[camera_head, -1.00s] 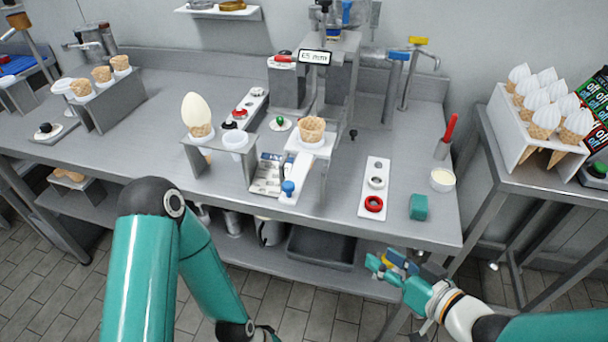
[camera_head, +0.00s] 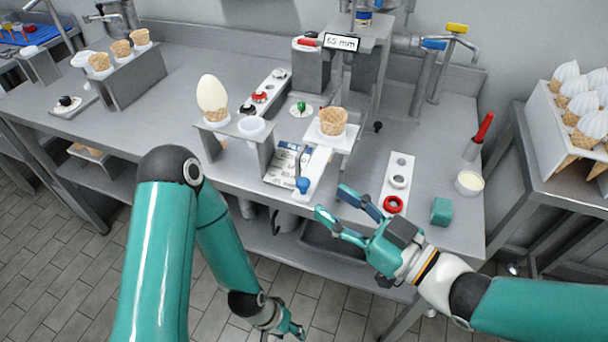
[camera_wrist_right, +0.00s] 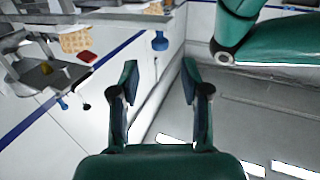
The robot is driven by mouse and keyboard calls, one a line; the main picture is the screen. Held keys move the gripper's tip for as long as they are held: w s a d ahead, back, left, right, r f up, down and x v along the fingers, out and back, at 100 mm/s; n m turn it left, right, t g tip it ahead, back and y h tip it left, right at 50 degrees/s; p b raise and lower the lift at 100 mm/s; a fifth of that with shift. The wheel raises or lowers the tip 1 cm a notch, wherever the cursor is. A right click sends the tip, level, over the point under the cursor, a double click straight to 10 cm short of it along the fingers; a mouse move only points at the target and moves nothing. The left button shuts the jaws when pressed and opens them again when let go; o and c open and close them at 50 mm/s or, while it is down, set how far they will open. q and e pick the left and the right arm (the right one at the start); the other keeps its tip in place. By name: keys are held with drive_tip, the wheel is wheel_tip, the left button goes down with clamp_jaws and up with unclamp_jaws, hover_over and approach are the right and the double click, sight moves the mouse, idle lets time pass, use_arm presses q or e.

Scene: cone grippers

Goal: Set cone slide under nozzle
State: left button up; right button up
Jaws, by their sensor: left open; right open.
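The cone slide (camera_head: 312,176) is a pale rail with a blue knob (camera_head: 303,185) at its front end. An empty waffle cone (camera_head: 332,121) stands upright on the white plate (camera_head: 341,140) at its back, below the machine with the "65 mm" display (camera_head: 341,42). My right gripper (camera_head: 333,203) is open and empty, to the right of the knob and apart from it. The blue knob also shows in the right wrist view (camera_wrist_right: 160,42), ahead of the open fingers (camera_wrist_right: 158,75). My left gripper (camera_head: 300,333) is low at the bottom edge, open, away from the table.
A white strip with a red ring (camera_head: 393,204), a teal block (camera_head: 441,210) and a cream cup (camera_head: 469,183) lie at the table's right. A stand (camera_head: 240,130) holds a cone with a tall cream top. A rack of filled cones (camera_head: 580,110) stands far right.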

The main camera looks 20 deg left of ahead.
sight(308, 185)
drive_tip(key=p+x, duration=0.1)
drive_tip(key=x, duration=0.6)
drive_tip(key=shift+w+a, duration=0.15)
drive_tip(key=shift+a, duration=0.2)
clamp_jaws()
